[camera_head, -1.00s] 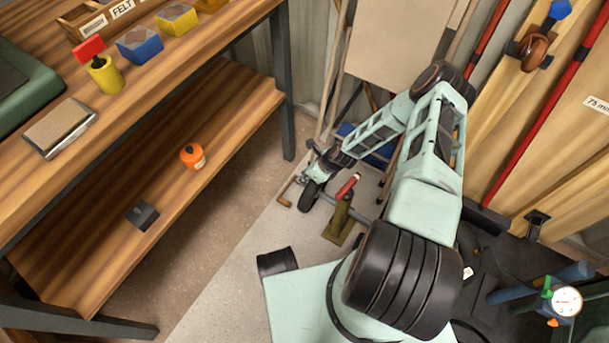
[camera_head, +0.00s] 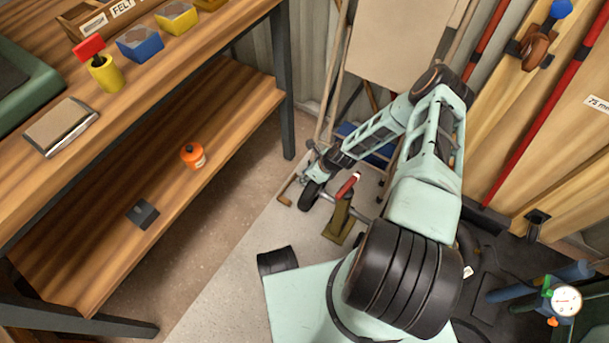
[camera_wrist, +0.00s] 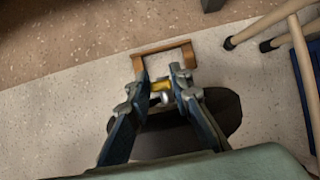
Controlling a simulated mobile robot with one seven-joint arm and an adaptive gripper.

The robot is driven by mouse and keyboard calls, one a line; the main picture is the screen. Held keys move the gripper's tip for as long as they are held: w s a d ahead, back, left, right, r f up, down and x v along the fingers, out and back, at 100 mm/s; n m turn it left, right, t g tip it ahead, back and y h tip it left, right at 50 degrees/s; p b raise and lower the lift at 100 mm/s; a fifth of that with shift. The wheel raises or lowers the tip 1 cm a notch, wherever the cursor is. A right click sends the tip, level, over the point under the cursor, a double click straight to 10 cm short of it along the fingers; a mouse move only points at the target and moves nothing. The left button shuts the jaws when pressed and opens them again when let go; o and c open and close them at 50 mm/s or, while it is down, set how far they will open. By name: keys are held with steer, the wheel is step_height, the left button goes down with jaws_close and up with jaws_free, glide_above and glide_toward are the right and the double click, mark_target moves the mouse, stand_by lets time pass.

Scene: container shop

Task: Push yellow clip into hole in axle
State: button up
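In the wrist view, a small yellow clip (camera_wrist: 160,86) lies between the two fingertips of my gripper (camera_wrist: 163,78). It spans the narrow gap and looks pinched there. A small silvery metal end of the axle (camera_wrist: 165,98) shows just below the clip, in front of the black wheel (camera_wrist: 218,108). The axle hole itself is hidden, and I cannot tell whether the clip touches the axle. In the head view, my gripper (camera_head: 311,172) is low beside the wheel (camera_head: 310,195), and the axle (camera_head: 352,209) runs right from it. The clip is too small to make out there.
A brown U-shaped bracket (camera_wrist: 165,55) lies just beyond my fingertips. An olive stand (camera_head: 341,222) with a red-tipped lever supports the axle. Wooden legs (camera_wrist: 270,25) stand at the right. A wooden workbench (camera_head: 190,75) with a lower shelf fills the left; open floor lies between.

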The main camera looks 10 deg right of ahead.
steer(key=o, duration=0.4)
steer(key=shift+c, duration=0.2)
steer(key=v, duration=1.2)
